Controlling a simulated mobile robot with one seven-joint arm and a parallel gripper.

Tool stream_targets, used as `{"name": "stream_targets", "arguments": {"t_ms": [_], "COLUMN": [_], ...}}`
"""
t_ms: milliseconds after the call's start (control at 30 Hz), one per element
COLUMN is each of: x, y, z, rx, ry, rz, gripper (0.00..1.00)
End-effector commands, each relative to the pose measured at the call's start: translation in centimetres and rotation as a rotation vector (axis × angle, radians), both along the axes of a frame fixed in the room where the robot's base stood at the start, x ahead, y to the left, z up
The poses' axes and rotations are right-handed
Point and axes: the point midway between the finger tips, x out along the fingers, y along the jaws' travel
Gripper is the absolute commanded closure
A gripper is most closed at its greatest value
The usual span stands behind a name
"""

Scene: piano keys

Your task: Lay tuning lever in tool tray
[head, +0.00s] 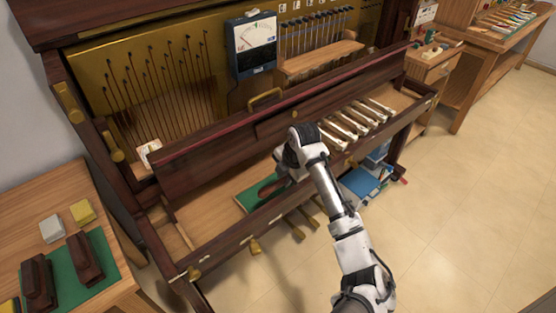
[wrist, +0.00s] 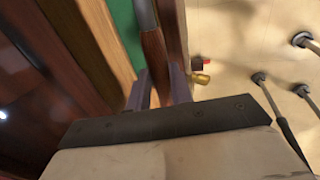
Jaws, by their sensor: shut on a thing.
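In the wrist view the tuning lever (wrist: 153,50) has a reddish-brown wooden handle and a grey metal shaft running toward the top edge. My gripper (wrist: 160,84) is shut on the handle, one finger on each side. The tool tray (wrist: 121,28), green-lined with a wooden edge, shows beside and below the lever. In the head view the green-lined tray (head: 249,198) lies on the piano's key bed, and my gripper (head: 272,189) is over its right part. My arm hides part of the tray and most of the lever. I cannot tell whether the lever touches the tray.
The piano's front rail (head: 232,242) runs along the near side of the tray. White keys (head: 355,120) stand to the right. A meter (head: 252,44) hangs on the back panel. A side table (head: 65,220) at left holds blocks on a green mat. Blue boxes (head: 362,187) sit below.

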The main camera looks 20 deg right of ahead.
Motion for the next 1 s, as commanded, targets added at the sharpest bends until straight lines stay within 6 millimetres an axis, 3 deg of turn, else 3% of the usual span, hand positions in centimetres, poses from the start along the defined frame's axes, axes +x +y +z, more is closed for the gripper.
{"name": "stream_targets", "arguments": {"t_ms": [267,1000], "x": [0.4,4.5], "y": [0.1,1.7], "z": [-0.6,-6.4], "rx": [-0.015,-0.014], "ry": [-0.006,-0.005], "rz": [0.0,0.002], "gripper": [1.0,1.0]}}
